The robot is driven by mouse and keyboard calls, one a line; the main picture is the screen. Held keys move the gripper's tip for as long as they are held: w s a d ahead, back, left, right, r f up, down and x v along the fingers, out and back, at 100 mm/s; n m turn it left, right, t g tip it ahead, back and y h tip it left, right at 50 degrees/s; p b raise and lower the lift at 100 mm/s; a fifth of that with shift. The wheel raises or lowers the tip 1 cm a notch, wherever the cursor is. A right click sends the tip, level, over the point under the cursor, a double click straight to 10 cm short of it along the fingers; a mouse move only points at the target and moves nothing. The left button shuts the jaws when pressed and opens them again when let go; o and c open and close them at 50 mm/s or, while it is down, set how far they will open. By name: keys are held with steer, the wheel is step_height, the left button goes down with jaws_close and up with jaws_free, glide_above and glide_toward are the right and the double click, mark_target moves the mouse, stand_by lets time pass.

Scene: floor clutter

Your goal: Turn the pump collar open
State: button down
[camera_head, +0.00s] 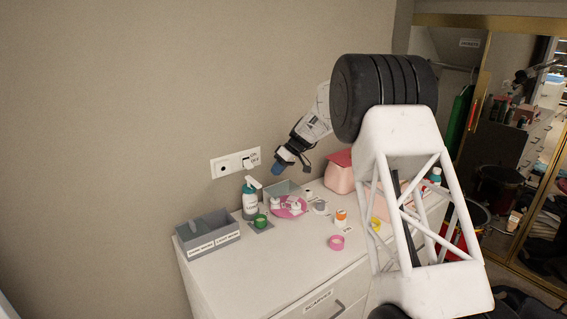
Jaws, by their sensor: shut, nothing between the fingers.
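A pump bottle (250,203) with a grey body, a teal upper part and a white pump head (253,182) stands upright near the back of the white dresser top. Its collar is too small in the picture to tell how it is turned. My gripper (277,168) is up and to the right of the pump head, in the air and apart from it. Its bluish tip points down and left. It is shut and empty.
A grey labelled bin (207,236) stands left of the bottle. A green cup (261,221), a pink plate (289,212) with small white items, a pink ring (336,243) and an orange-capped bottle (341,217) are nearby. The dresser's front left is clear. A wall outlet (235,163) is behind.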

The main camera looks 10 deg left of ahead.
steer(key=shift+s+a+f, duration=0.25)
steer(key=shift+s+a, duration=0.25)
steer(key=shift+s, duration=0.15)
steer(key=shift+s+a+f, duration=0.3)
steer(key=shift+s+a, duration=0.25)
steer(key=shift+s, duration=0.05)
steer(key=shift+s+a+f, duration=0.25)
steer(key=shift+s+a, duration=0.25)
steer(key=shift+s, duration=0.15)
steer(key=shift+s, duration=0.15)
steer(key=shift+s+a+m+t, duration=0.15)
steer(key=shift+s+m+t, duration=0.35)
steer(key=shift+m, duration=0.3)
steer(key=shift+s+a+m+t, duration=0.1)
steer(key=shift+s+m+t, duration=0.35)
steer(key=shift+m, duration=0.35)
steer(key=shift+w, duration=0.25)
steer(key=shift+w, duration=0.6)
steer(key=shift+w+d, duration=0.1)
steer(key=shift+d, duration=0.05)
